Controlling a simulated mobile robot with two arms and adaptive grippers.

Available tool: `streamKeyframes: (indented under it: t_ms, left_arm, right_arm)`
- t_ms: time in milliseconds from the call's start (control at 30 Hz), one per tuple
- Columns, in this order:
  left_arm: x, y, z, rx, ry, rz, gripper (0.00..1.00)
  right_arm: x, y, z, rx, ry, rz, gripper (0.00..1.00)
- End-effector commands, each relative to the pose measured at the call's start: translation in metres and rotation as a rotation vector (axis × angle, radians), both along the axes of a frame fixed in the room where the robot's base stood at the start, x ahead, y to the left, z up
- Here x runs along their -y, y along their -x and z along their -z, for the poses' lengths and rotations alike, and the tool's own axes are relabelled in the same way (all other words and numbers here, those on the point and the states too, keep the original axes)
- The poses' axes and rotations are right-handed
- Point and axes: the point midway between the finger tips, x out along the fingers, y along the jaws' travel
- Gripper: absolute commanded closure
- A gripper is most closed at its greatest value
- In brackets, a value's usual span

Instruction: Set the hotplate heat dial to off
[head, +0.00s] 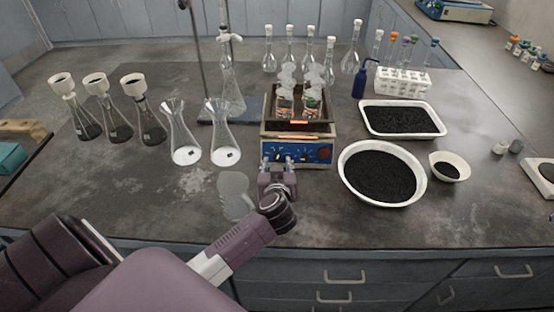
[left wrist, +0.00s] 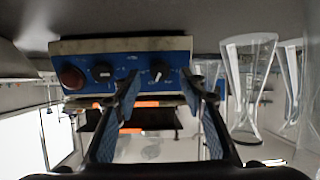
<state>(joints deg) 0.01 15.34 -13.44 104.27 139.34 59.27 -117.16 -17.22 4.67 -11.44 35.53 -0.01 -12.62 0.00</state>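The hotplate (head: 270,130) stands at the middle of the bench with its blue front panel towards me. The left wrist view shows the panel (left wrist: 125,58) upside down, with a black dial with a white pointer (left wrist: 158,72), a second black dial (left wrist: 103,72) and a round red knob (left wrist: 72,78). Labels are too small to read, so I cannot tell which is heat. My left gripper (head: 277,163) is at the panel's left part. In the wrist view its open fingers (left wrist: 160,82) straddle the white-pointer dial; contact cannot be told. My right gripper is not in view.
A pan on the hotplate holds glassware (head: 285,105). A clear beaker (head: 234,190) and conical flasks (head: 186,150) stand left of my gripper. A white bowl of black grains (head: 347,185) is close on the right. A blue bottle (head: 359,84) stands behind.

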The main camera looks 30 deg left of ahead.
Motion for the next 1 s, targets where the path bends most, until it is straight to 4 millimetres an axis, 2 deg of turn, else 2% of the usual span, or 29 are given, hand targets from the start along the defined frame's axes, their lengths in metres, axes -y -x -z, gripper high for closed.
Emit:
streamKeyframes:
  t_ms: [233, 600, 933, 1000]
  left_arm:
    - [-0.015, -0.023, 0.011, 0.001, 0.0, 0.0, 0.61]
    - [-0.018, -0.027, 0.013, 0.002, 0.001, -0.001, 0.61]
    - [-0.018, -0.027, 0.013, 0.002, 0.001, -0.001, 0.98]
    - [-0.018, -0.027, 0.013, 0.002, 0.001, -0.001, 1.0]
  right_arm:
    - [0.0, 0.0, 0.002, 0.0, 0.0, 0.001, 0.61]
    - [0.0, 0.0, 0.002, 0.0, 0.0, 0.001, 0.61]
    - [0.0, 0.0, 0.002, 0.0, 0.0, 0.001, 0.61]
    - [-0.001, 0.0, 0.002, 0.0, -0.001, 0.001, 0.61]
